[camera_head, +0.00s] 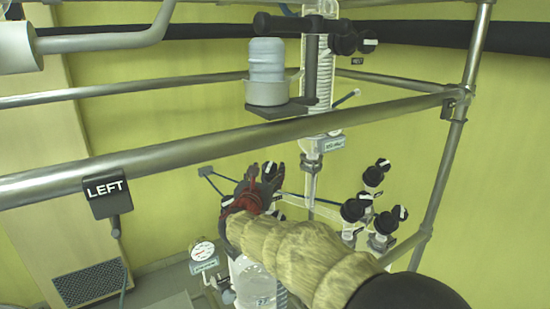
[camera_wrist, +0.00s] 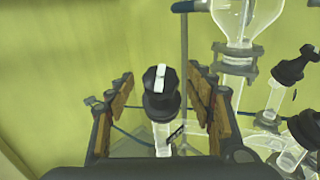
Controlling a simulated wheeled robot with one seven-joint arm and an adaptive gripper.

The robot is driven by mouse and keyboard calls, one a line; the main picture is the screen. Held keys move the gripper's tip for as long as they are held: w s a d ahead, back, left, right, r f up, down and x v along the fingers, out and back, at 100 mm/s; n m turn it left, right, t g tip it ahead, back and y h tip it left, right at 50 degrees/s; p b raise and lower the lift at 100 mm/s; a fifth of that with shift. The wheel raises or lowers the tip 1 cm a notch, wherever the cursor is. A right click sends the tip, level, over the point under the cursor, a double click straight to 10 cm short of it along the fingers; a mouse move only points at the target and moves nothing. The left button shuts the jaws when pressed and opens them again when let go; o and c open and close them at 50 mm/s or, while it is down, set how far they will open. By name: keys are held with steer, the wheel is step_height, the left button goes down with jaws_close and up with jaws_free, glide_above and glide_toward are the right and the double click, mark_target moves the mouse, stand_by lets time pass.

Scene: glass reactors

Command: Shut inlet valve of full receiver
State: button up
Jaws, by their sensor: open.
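A valve with a round black knob and a white bar on top (camera_wrist: 160,95) stands between the fingers of my gripper (camera_wrist: 160,82) in the wrist view. The bar points nearly up and down in that picture. The fingers are open, one on each side, with a visible gap to the knob. A clear glass stem shows below the knob; a small tag beside it is too small to read. In the head view my gripper (camera_head: 262,180) is at the rig's middle. Below it is a glass vessel (camera_head: 258,278), partly hidden by my arm; its fill is hard to tell.
Several more black-knobbed valves (camera_head: 355,209) stand to the right of my gripper. A glass column (camera_head: 318,90) rises behind. A metal rail (camera_head: 230,155) with a LEFT sign (camera_head: 106,192) crosses the front. A gauge (camera_head: 203,251) sits lower left. A glass flask (camera_wrist: 245,22) hangs at upper right.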

steer(key=w, duration=0.3)
steer(key=w+d+p, duration=0.1)
steer(key=w, duration=0.3)
steer(key=shift+w+d, duration=0.15)
steer(key=shift+d, duration=0.05)
steer(key=c, duration=1.2)
steer(key=shift+c, duration=0.7)
